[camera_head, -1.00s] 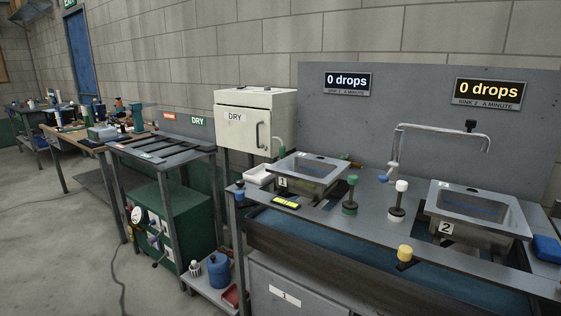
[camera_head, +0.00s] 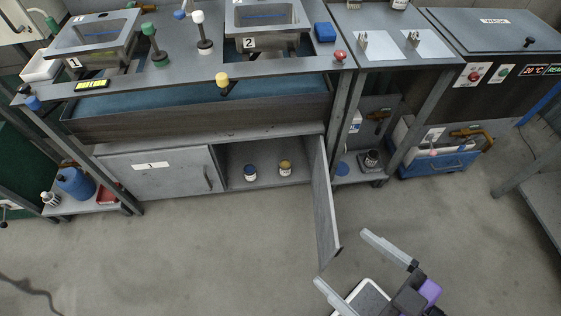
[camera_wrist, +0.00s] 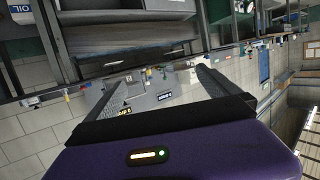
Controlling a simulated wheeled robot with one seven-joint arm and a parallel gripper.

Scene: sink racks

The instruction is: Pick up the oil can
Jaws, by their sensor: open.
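A white item with the word OIL (camera_wrist: 14,18) is cut off at the top left corner of the wrist view. In the head view, a small white container with a blue label (camera_head: 355,122) stands on the lower shelf under the right bench; I cannot tell whether it is the same item. My gripper (camera_head: 340,257) is open and empty, low in front of the open cabinet door, apart from both. In the wrist view its two fingers (camera_wrist: 162,78) are spread with nothing between them.
The open cabinet door (camera_head: 325,205) juts out beside my gripper. A dark can (camera_head: 371,159) and a blue crate (camera_head: 440,163) are low at the right.

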